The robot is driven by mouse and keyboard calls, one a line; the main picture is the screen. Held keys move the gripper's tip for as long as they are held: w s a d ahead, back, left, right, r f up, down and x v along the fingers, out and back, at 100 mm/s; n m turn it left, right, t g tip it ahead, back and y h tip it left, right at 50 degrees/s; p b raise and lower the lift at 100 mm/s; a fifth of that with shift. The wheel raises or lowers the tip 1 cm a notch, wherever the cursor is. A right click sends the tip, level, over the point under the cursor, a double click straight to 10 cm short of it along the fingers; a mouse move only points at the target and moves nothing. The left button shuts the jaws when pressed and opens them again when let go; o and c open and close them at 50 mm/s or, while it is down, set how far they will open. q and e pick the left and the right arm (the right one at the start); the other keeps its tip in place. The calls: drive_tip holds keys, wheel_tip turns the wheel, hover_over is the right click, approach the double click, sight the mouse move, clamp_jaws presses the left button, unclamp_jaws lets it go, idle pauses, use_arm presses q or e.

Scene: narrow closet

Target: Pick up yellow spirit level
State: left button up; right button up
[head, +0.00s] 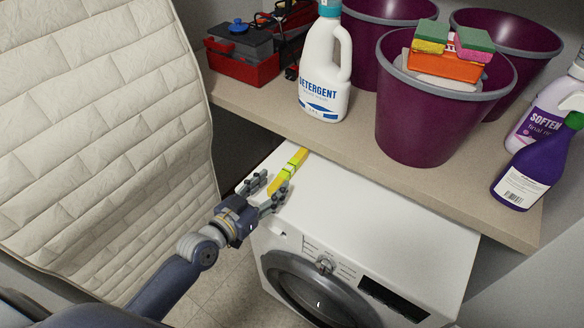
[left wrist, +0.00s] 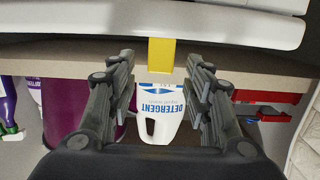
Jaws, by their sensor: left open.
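The yellow spirit level (head: 289,171) lies on top of the white washing machine (head: 350,205), near its left edge, with a greenish section along its length. My left gripper (head: 267,188) is open at the level's near end, its fingers spread to either side. In the left wrist view the level's yellow end (left wrist: 161,55) shows ahead, between the open fingertips (left wrist: 161,62), with gaps on both sides. I cannot tell how far the end reaches between the fingers. My right gripper is not in view.
A shelf (head: 370,135) overhangs the back of the machine top. It holds a detergent bottle (head: 323,70), purple buckets (head: 425,115), a red toolbox (head: 243,65) and a purple spray bottle (head: 535,170). A padded beige panel (head: 110,120) stands at the left. The machine top's right side is clear.

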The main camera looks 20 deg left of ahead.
sight(284, 173)
use_arm(q)
drive_tip(key=shift+w+d, duration=0.1)
drive_tip(key=shift+w, duration=0.35)
drive_tip(key=x, duration=0.2)
drive_tip(key=shift+w, duration=0.35)
drive_tip(key=x, duration=0.3)
drive_tip(key=shift+w+f+p, duration=0.1)
drive_tip(key=shift+p, duration=0.3)
drive_tip(key=shift+w+f, duration=0.1)
drive_tip(key=shift+w, duration=0.3)
drive_tip(key=c, duration=0.9)
clamp_jaws()
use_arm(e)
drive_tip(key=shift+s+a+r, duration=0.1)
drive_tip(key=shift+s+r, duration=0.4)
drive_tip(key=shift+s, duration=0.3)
